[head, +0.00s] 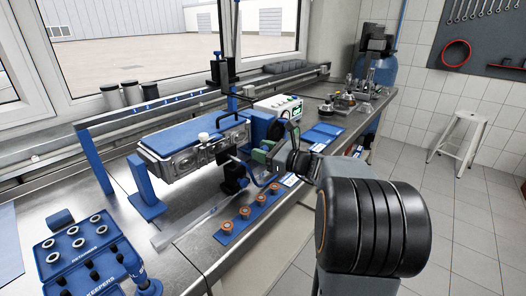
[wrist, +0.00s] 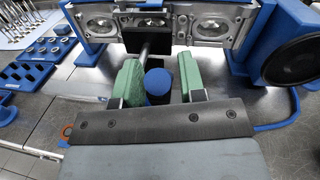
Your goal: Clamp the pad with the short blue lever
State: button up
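My gripper (wrist: 158,78) has two green fingers, which stand apart. A round blue knob (wrist: 157,82), likely the end of the short blue lever, sits between or just beyond them. A gap shows on its right; its left edge is close to the left finger. I cannot tell its exact depth. The lever is mostly hidden there.
The cylinder head (head: 190,158) is held in a blue fixture (head: 150,204). A strip with several orange-brown parts (head: 246,212) lies on the bench near my arm. A blue keepers tray (head: 80,255) is at the lower left. A box with a green display (head: 280,107) stands behind.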

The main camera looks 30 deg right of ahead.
grip_shut()
dwell(0.4)
